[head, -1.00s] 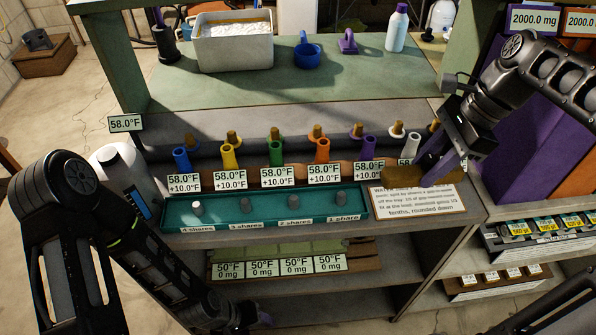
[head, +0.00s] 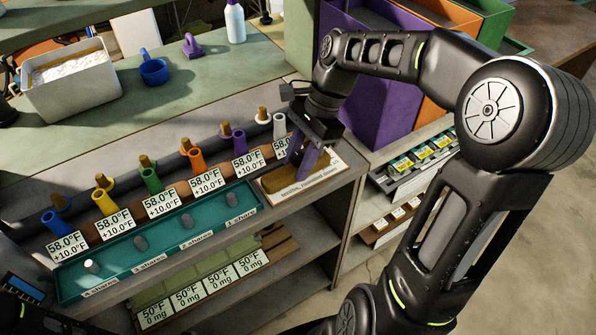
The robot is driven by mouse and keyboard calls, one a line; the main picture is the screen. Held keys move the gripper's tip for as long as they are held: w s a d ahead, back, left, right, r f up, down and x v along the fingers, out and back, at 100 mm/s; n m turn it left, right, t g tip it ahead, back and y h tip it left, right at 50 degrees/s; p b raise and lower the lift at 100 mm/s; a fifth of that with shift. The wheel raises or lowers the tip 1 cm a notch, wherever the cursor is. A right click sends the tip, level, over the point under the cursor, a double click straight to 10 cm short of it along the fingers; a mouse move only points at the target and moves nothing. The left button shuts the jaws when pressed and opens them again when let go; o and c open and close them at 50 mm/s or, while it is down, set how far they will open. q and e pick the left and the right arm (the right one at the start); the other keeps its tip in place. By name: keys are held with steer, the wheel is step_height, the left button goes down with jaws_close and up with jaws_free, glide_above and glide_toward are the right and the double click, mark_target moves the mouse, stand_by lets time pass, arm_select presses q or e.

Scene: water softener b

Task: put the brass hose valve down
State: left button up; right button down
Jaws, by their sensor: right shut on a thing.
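I cannot tell whether the valve touches the pad. A white sign (head: 318,180) with printed text lies beside the fingers, partly covered by them. My left gripper is not in view.
A row of coloured tubes with brass-coloured uprights, such as the purple tube (head: 240,142), stands left of my gripper. In front is a teal tray (head: 160,262) with several grey pegs. A purple bin (head: 385,85) stands behind my right arm.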

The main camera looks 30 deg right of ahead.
step_height(320, 180, down, 3)
steer(key=shift+f, duration=0.3)
steer(key=shift+f, duration=0.2)
steer(key=c, duration=1)
jaws_free()
steer(key=shift+r, duration=0.15)
